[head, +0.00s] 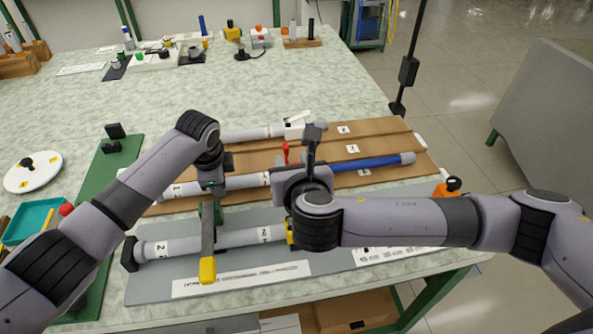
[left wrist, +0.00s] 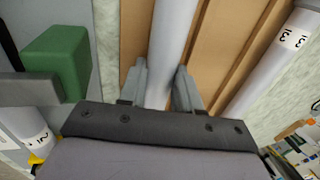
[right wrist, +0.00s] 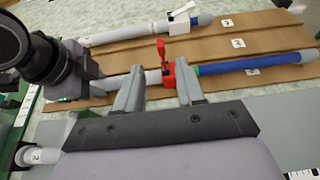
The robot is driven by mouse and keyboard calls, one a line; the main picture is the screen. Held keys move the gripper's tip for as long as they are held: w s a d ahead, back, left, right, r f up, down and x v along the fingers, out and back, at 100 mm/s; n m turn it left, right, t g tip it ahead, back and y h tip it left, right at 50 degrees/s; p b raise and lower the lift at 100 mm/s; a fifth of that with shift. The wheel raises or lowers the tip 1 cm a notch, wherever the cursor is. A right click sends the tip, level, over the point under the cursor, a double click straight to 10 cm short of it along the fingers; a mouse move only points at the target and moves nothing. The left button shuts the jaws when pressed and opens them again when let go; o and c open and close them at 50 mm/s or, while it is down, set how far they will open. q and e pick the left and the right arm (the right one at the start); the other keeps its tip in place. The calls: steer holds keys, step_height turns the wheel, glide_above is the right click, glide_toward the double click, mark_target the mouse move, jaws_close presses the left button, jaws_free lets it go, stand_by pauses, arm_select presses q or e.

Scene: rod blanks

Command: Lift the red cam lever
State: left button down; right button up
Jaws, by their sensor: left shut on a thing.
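The red cam lever (head: 286,152) stands upright above the middle rod in the head view. In the right wrist view the lever (right wrist: 161,48) rises from a red clamp (right wrist: 180,72) between a grey rod part and a blue rod (right wrist: 240,65). My right gripper (right wrist: 158,88) is open and empty, its fingers pointing toward the clamp from the near side; in the head view its wrist hides the clamp. My left gripper (left wrist: 161,76) is shut on the grey rod (left wrist: 172,35), one finger on each side, left of the clamp.
A brown grooved board (head: 395,140) carries the rods, with a white clamp (head: 295,128) on the back one. A nearer grey rod (head: 190,244) lies in front, beside a green post with a yellow end (head: 207,270). A white dish (head: 33,172) stands left.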

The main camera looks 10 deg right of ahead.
steer(key=shift+v, duration=2.15)
arm_select(q)
steer(key=c, duration=0.7)
jaws_free()
